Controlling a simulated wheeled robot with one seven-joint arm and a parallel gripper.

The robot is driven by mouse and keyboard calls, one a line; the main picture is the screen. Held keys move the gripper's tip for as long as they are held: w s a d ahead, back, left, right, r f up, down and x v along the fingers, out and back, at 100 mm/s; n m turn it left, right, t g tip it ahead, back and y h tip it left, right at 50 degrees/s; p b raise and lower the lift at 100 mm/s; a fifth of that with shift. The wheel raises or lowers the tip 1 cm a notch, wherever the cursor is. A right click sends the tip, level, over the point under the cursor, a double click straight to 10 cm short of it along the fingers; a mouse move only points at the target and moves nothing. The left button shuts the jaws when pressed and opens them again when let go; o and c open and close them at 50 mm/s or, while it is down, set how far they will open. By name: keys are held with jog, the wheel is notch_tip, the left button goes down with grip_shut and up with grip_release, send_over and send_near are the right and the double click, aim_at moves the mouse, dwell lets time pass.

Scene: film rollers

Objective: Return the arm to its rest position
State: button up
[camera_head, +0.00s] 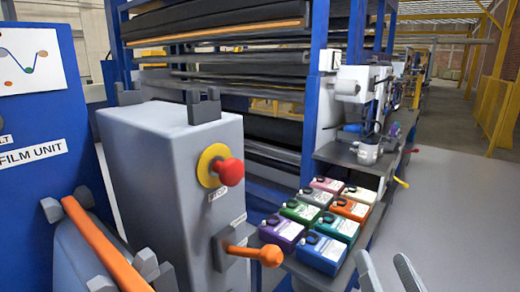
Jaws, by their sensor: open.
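My gripper (385,263) shows at the bottom edge, right of centre. Its two grey fingers stand apart with nothing between them, so it is open and empty. Only the fingers are in view; the rest of my arm is below the picture. The fingers are just to the right of and in front of a shelf of coloured boxes (322,252), and I cannot tell how far above or before it they are.
A grey cabinet (150,170) carries a red stop button (230,172) and an orange lever (258,253). An orange bar (100,245) lies at the lower left. A blue frame (318,95) with dark rollers stands behind. Open grey floor (460,215) is at the right.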

jog(key=s+f+n+g, duration=0.1)
jog(key=s+f+g, duration=0.1)
jog(key=s+f, duration=0.4)
jog(key=s+f+n+g+h, duration=0.1)
jog(key=s+f, duration=0.6)
jog(key=s, duration=0.7)
jog(key=s+f+n+g, duration=0.1)
jog(key=s+f+g, duration=0.3)
jog(key=s+f, duration=0.3)
jog(key=s, duration=0.3)
jog(key=shift+s+d+f+h, duration=0.2)
jog(key=shift+s+d+h, duration=0.1)
jog(key=shift+d, duration=0.1)
